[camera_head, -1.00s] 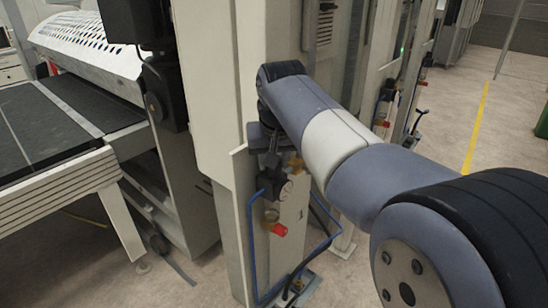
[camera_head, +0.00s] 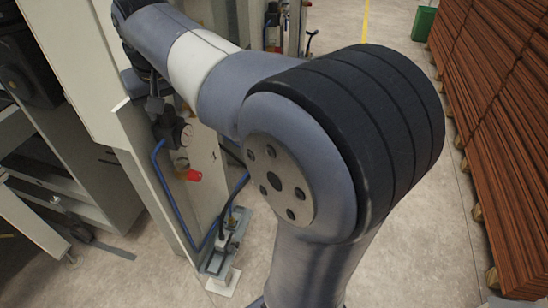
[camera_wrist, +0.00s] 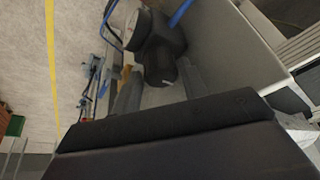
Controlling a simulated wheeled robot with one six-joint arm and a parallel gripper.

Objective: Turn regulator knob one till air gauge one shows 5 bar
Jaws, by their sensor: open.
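The regulator is a black unit on the side of the pale machine column, with its black knob (camera_wrist: 160,66) facing my gripper in the wrist view. The round air gauge (camera_wrist: 137,29) sits beside it, seen at a steep angle, so its reading cannot be made out. In the head view the gauge (camera_head: 186,135) is small and its needle is unreadable. My gripper (camera_wrist: 162,76) is open, with one grey finger on each side of the knob; contact cannot be told. In the head view my arm partly hides the gripper and knob.
A red-capped valve (camera_head: 193,175) and a blue hose (camera_head: 164,185) are just below the regulator. The pale machine column (camera_head: 135,150) stands close to my gripper. Stacked brown boards (camera_head: 510,130) stand at the right, with open floor before them.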

